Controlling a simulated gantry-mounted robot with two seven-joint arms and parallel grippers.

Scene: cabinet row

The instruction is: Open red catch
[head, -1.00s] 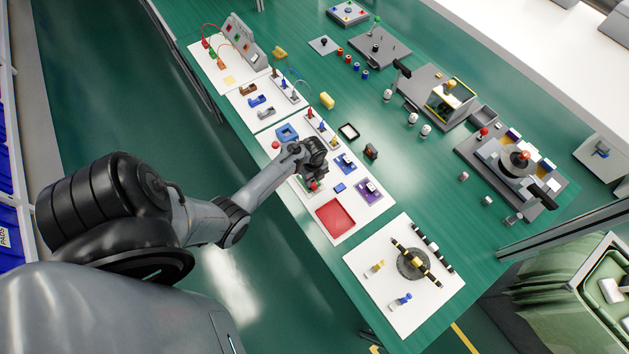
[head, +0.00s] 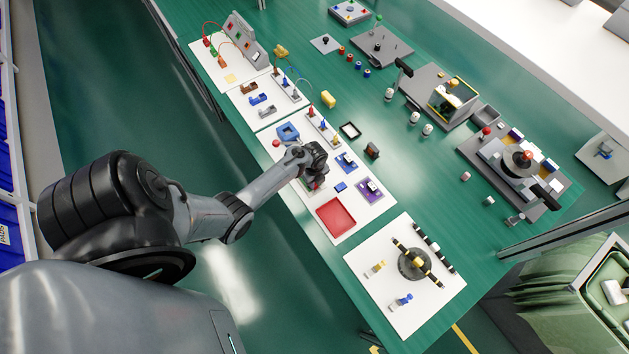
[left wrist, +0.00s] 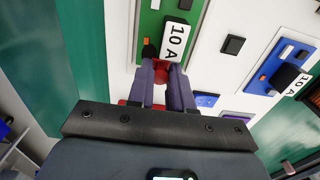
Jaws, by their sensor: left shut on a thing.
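The red catch (left wrist: 160,73) is on a green block (left wrist: 150,22) with a white "10 A" label, in the left wrist view. My left gripper (left wrist: 162,68) is shut on the red catch, with one finger on each side. The fingers hide part of the catch, so I cannot tell its exact position. In the head view my left gripper (head: 312,182) is low over the white board, and its wrist hides most of the green block.
A blue "10 A" block (left wrist: 283,70) sits to the right in the wrist view. On the board are a purple block (head: 370,189), a small blue piece (head: 341,187) and a red tray (head: 336,219). A turntable board (head: 385,298) lies nearer.

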